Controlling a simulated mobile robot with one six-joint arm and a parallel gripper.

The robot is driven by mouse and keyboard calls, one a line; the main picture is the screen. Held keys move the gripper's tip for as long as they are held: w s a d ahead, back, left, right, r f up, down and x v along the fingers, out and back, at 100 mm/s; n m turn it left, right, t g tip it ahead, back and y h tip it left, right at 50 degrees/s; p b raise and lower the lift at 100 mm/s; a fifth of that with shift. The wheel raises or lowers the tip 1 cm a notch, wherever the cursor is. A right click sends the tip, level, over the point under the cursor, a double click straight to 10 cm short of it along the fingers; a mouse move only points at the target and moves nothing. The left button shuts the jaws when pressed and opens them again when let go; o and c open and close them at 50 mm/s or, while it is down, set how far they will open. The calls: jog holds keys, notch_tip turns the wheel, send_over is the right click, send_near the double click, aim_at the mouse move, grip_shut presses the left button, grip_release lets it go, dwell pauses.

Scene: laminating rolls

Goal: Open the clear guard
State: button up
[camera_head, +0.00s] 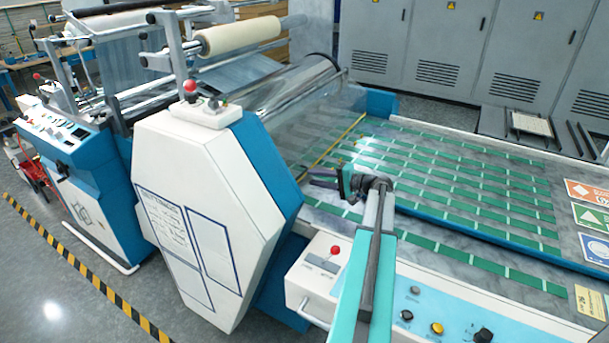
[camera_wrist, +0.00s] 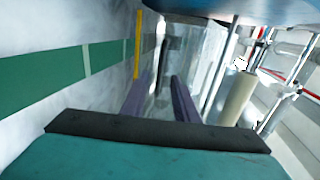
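The clear guard (camera_head: 300,112) is a curved transparent panel at the laminator's entry, in the middle of the head view. A yellow strip (camera_head: 338,142) runs along its lower edge, close to the table surface. The guard looks down. My gripper (camera_head: 311,177) is just in front of it, low over the table. In the wrist view my gripper (camera_wrist: 157,92) shows two purple fingers apart with nothing between them. The guard (camera_wrist: 197,62) and the yellow strip (camera_wrist: 138,45) lie ahead of the fingers, apart from them as far as I can tell.
The feed table (camera_head: 450,185) with green strips spreads to the right. A white housing (camera_head: 190,190) with a red knob stands left of my gripper. A control panel (camera_head: 420,295) is at the front. A cream roll (camera_head: 240,36) sits above and behind the guard.

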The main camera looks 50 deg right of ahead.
jog(key=shift+p+x, duration=0.7)
jog(key=shift+x, duration=1.8)
